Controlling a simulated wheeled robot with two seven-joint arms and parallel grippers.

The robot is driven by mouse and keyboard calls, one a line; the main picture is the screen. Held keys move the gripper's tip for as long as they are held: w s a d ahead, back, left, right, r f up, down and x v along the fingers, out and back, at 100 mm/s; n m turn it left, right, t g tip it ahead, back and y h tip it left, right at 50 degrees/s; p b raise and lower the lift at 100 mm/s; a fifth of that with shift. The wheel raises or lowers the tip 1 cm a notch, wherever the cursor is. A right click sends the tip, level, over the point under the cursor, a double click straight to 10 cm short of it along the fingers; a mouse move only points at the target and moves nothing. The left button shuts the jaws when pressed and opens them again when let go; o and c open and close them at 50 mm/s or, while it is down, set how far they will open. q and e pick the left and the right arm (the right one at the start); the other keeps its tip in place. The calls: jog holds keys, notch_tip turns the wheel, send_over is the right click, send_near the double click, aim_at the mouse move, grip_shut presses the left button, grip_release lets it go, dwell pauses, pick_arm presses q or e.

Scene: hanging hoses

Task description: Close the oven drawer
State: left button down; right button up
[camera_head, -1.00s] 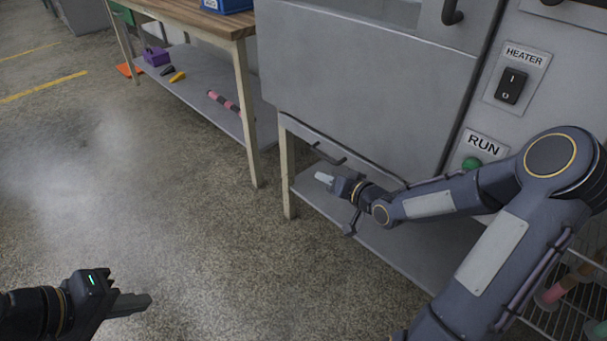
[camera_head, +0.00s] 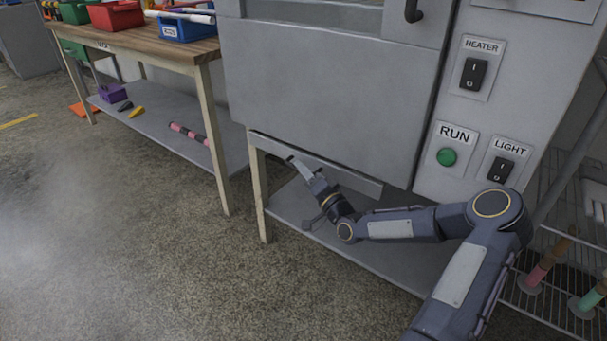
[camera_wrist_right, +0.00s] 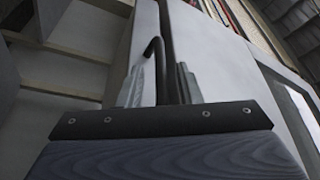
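The oven drawer (camera_head: 355,182) is a low grey front under the big grey oven (camera_head: 320,95), in the middle of the head view. How far it stands out is hard to tell. My right gripper (camera_head: 298,167) is at the drawer front, near its left half. In the right wrist view, a dark curved handle (camera_wrist_right: 154,52) runs down between the two fingers of my right gripper (camera_wrist_right: 160,88). The fingers are apart, and contact with the handle cannot be made out. My left gripper is out of view.
A wooden workbench (camera_head: 150,42) with red and blue bins stands at the left. A lower shelf (camera_head: 330,228) lies under the oven. The RUN button (camera_head: 446,157) and switches are on the right panel. A wire rack (camera_head: 545,300) stands at the right. The left floor is clear.

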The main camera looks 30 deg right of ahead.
jog(key=shift+w+r, duration=0.1)
jog(key=shift+w, duration=0.25)
grip_shut()
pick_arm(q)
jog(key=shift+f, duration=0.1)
